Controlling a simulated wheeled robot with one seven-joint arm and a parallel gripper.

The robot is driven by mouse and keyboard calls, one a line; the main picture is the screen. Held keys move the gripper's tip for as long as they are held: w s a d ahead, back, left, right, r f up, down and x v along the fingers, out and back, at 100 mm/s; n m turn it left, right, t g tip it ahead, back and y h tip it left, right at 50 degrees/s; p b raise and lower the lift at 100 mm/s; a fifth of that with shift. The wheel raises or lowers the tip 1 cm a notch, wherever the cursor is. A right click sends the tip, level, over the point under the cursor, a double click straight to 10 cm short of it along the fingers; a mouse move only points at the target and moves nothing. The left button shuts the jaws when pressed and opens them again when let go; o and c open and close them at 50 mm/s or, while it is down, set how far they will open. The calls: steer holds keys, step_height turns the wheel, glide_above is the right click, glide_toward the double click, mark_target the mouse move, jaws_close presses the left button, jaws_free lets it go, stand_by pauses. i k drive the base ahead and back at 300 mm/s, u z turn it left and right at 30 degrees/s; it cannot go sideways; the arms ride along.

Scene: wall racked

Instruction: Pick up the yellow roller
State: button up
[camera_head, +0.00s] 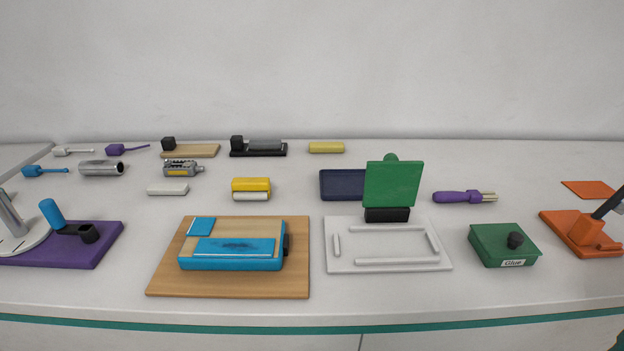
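A bright yellow roller-like piece (251,184) lies on the worktop left of centre, behind the blue box on the wooden board. It has a rounded yellow upper part and a pale, whitish cylinder along its front lower edge. A second, paler yellow rounded bar (326,147) lies further back near the wall, right of the first. The picture does not settle which of the two is the yellow roller. Both lie flat and apart from other things. My gripper is not in view.
Nearby stand a white bar (168,189), a grey metal tool (183,169), a navy tray (340,185) and a green upright plate (393,185). A blue box (233,260) on a wooden board (165,282) stands in front. Bare worktop surrounds the bright yellow piece.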

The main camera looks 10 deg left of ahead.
mark_target(244, 188)
steer(key=z, duration=1)
steer(key=k, duration=1.35)
steer(key=u, duration=1.8)
steer(key=i, duration=1)
